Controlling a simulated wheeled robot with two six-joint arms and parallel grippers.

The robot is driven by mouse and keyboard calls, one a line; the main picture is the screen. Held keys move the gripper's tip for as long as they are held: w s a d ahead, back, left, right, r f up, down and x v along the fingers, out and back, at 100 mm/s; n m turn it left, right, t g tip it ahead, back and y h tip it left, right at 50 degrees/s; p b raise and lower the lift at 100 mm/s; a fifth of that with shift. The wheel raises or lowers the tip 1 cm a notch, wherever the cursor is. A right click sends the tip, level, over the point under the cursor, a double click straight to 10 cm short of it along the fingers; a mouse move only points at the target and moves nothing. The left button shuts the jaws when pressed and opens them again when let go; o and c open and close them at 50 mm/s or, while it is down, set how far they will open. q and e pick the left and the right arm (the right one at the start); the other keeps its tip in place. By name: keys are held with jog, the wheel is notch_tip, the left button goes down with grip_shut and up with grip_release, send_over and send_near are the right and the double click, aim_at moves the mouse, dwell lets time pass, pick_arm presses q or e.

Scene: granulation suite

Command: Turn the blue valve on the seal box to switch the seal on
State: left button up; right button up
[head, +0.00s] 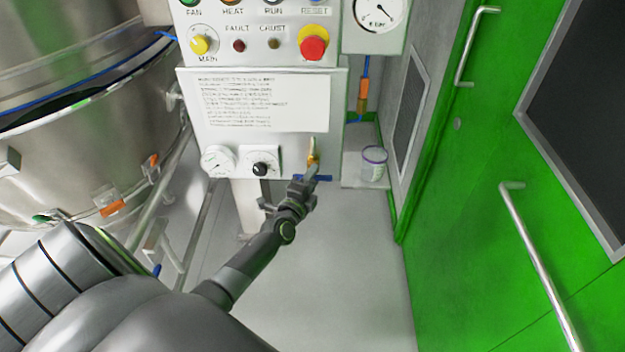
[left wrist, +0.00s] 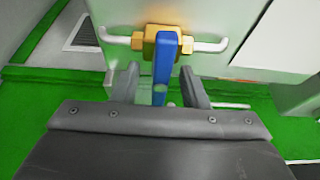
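The seal box (head: 255,140) is a white panel with printed text, a gauge and a black knob, in the middle of the head view. At its lower right is a brass valve body (head: 313,157) with a blue handle (head: 326,178). In the left wrist view the blue handle (left wrist: 166,62) stands crosswise to the white pipe, in front of the brass body (left wrist: 150,46). My left gripper (head: 304,187) is right at the handle. In the left wrist view its fingers (left wrist: 162,88) are apart, one on each side of the handle, with a gap visible at left. My right gripper is not in view.
A control panel (head: 255,42) with a red button and lamps is above the box. A steel vessel (head: 70,120) stands at left. A green door (head: 470,190) with handles is at right. A small clear cup (head: 374,166) sits right of the valve. Pale floor below is clear.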

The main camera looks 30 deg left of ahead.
pick_arm(q)
jog(key=shift+w, duration=0.3)
jog(key=shift+c, duration=0.8)
grip_shut()
